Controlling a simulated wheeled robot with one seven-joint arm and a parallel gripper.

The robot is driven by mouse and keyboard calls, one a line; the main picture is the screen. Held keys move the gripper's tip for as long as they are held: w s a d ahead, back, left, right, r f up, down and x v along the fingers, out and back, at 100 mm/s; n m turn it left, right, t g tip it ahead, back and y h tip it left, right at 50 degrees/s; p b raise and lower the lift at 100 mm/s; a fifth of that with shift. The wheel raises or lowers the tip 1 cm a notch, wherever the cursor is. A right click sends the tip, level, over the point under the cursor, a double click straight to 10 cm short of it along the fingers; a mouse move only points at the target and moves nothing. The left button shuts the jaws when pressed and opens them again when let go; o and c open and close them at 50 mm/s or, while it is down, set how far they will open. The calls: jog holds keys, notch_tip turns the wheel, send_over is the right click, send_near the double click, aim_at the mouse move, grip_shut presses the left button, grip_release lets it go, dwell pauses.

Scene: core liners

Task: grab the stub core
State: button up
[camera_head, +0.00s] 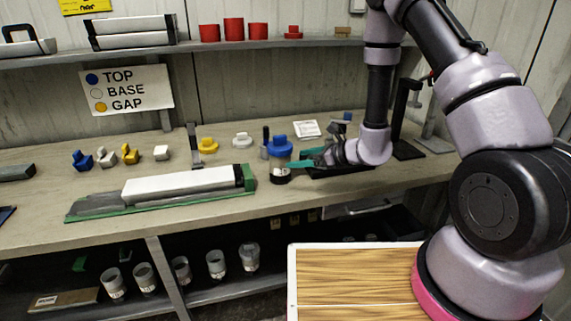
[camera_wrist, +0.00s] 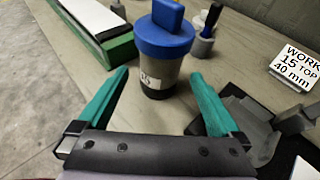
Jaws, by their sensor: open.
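The stub core is likely the short grey-brown cylinder (camera_wrist: 160,78) with a blue cap and a white label, upright on the bench. In the head view its dark body (camera_head: 280,173) stands at the bench's front, the blue cap (camera_head: 279,148) on top. My gripper (camera_head: 303,158) comes in from the right, low over the bench. In the wrist view its two teal fingers (camera_wrist: 160,76) are spread wide. The cylinder stands between the fingertips, with a gap on each side. I cannot tell how deep it sits between them.
A long white core in a green-ended tray (camera_head: 248,178) lies left of the cylinder. A dark stand (camera_head: 407,150) and a "WORK 15 TOP 40 mm" card (camera_wrist: 297,66) are to the right. Yellow and white caps (camera_head: 208,145) stand farther left.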

aim_at(280, 159)
jog(key=x, duration=0.8)
jog(key=shift+w+a, duration=0.2)
jog(key=shift+w, duration=0.1)
grip_shut()
